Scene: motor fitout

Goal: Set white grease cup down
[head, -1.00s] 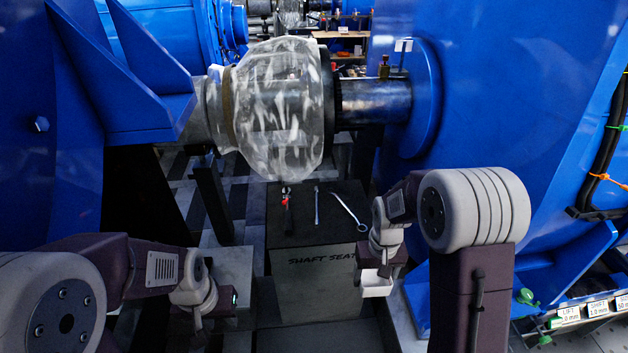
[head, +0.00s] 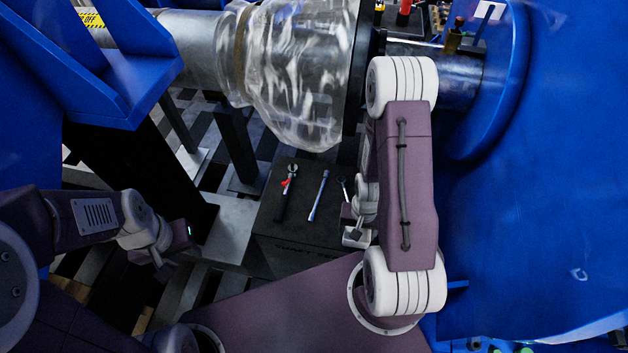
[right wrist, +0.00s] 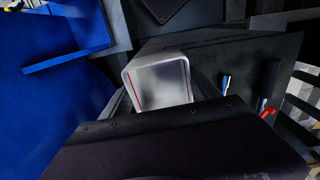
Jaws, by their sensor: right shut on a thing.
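The white grease cup (head: 355,238) shows small in the head view, near the right side of the black box (head: 268,226). My right gripper (head: 350,217) is shut on it, partly hidden behind my own arm. In the right wrist view the cup (right wrist: 158,84) is a pale, square-rimmed vessel with a thin red line, held just beyond the dark gripper body. I cannot tell whether its base touches the box top. My left gripper (head: 170,262) is at lower left, away from the box; its fingers are too small and dark to read.
The plastic-wrapped shaft part (head: 300,75) hangs above and behind. Blue housings (head: 540,200) stand on both sides, close to my right arm.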

